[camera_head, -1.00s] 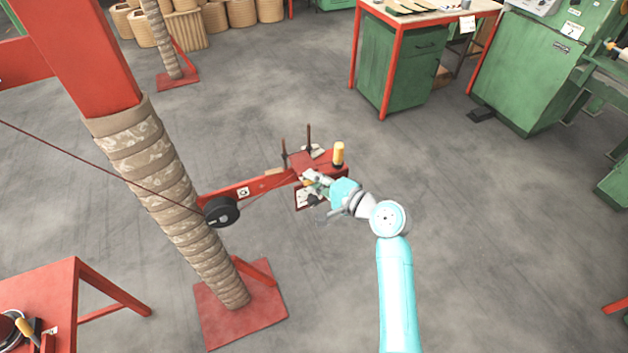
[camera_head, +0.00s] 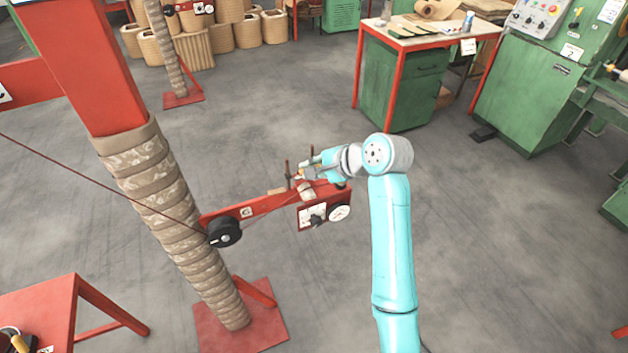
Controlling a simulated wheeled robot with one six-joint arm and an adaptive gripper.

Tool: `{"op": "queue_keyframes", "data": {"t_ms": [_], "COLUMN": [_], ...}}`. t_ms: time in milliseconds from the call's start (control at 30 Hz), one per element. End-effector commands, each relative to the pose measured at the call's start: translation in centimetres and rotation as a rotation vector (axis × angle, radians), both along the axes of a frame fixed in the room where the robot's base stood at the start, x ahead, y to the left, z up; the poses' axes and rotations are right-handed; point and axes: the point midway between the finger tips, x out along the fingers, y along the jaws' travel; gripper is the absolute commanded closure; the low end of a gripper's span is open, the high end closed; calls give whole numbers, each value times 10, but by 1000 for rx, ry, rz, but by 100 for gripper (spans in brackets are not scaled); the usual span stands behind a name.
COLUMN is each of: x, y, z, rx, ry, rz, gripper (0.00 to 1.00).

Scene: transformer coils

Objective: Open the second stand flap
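The red stand arm (camera_head: 262,206) reaches right from a post wrapped in tan cloth. It carries a black round knob (camera_head: 224,232), a panel (camera_head: 312,215) with a white dial gauge (camera_head: 339,213), and upright dark pins (camera_head: 288,173). A pale piece (camera_head: 306,190) lies on top of the arm; I cannot tell whether it is the flap. My gripper (camera_head: 301,175) is at the far end of the stand arm, just above it and beside the pins. It is small and partly hidden by my wrist, so its fingers are unclear.
The wrapped post (camera_head: 168,210) stands on a red base plate (camera_head: 262,325) at left. A red table (camera_head: 45,310) is at lower left. A green cabinet with a worktop (camera_head: 405,85) and a green machine (camera_head: 535,85) stand at back right. The floor between is clear.

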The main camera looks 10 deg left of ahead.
Motion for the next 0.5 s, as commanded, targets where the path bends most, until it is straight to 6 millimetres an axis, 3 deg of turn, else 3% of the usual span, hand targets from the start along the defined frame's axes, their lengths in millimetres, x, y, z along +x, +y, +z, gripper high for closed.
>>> {"op": "queue_keyframes", "data": {"t_ms": [200,500], "x": [17,39], "y": [11,27], "z": [15,23], "rx": [5,3], "ry": [-10,-6], "rz": [-2,0], "gripper": [100,100]}}
